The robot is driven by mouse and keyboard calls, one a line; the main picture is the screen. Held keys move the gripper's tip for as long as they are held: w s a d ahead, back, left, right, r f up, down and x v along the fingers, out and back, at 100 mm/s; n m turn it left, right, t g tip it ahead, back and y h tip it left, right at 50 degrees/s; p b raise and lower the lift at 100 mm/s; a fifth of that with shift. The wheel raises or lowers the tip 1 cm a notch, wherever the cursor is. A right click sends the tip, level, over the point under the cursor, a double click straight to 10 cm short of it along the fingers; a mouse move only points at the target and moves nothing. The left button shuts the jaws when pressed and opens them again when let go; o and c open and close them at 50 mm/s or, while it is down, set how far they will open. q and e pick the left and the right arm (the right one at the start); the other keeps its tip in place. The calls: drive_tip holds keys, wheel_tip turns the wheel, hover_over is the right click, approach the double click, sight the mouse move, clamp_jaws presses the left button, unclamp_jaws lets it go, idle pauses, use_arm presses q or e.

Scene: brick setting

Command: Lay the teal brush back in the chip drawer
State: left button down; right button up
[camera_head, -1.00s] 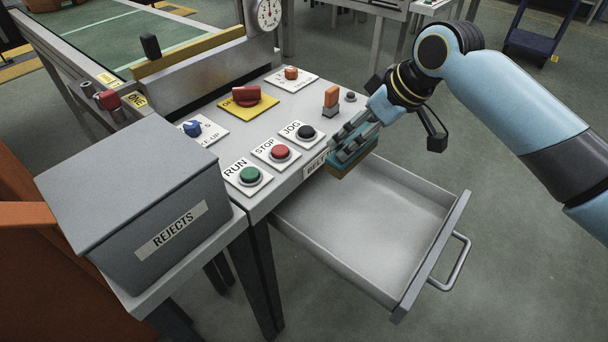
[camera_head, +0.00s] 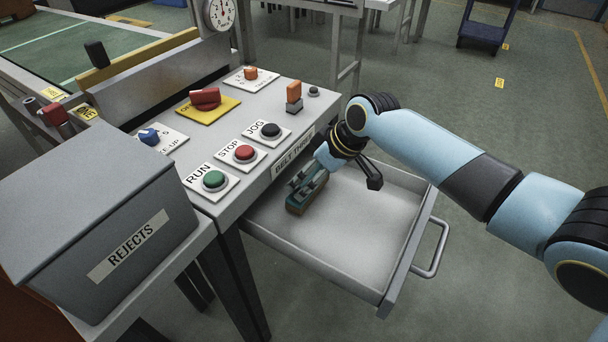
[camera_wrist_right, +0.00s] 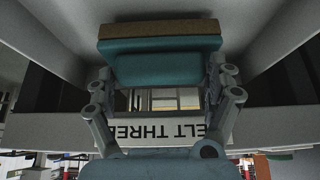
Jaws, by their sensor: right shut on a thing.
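The teal brush (camera_head: 296,206) has a teal body with a brown strip along its lower edge. My right gripper (camera_head: 308,186) is shut on it, inside the open chip drawer (camera_head: 352,264) near its back left, close to the panel front. In the right wrist view the brush (camera_wrist_right: 165,68) lies across both fingertips of the right gripper (camera_wrist_right: 160,90). I cannot tell whether the brush touches the drawer floor. The drawer is pulled out, and the rest of its floor shows empty. My left gripper is not in view.
The control panel above the drawer bears a green RUN button (camera_head: 213,180), a red STOP button (camera_head: 244,153) and a black JOG button (camera_head: 270,130). A grey REJECTS box (camera_head: 90,215) stands at the left. The drawer's handle (camera_head: 436,250) sticks out at the right.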

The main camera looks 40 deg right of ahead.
drive_tip(key=shift+w+a+f, duration=0.2)
drive_tip(key=shift+w+f, duration=0.05)
drive_tip(key=shift+w, duration=0.2)
drive_tip(key=shift+w+a+f, duration=0.2)
drive_tip(key=shift+w+f, duration=0.05)
drive_tip(key=shift+w, duration=0.2)
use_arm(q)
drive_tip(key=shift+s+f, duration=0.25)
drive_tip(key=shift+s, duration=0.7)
use_arm(e)
drive_tip(key=shift+s, duration=0.1)
drive_tip(key=shift+f, duration=0.1)
drive_tip(key=o, duration=1.1)
drive_tip(key=shift+f, duration=0.1)
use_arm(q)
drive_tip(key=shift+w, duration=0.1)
use_arm(e)
drive_tip(key=shift+r, duration=0.2)
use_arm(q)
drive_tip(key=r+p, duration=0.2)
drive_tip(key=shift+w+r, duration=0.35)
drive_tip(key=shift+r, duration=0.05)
use_arm(e)
drive_tip(key=v, duration=1.2)
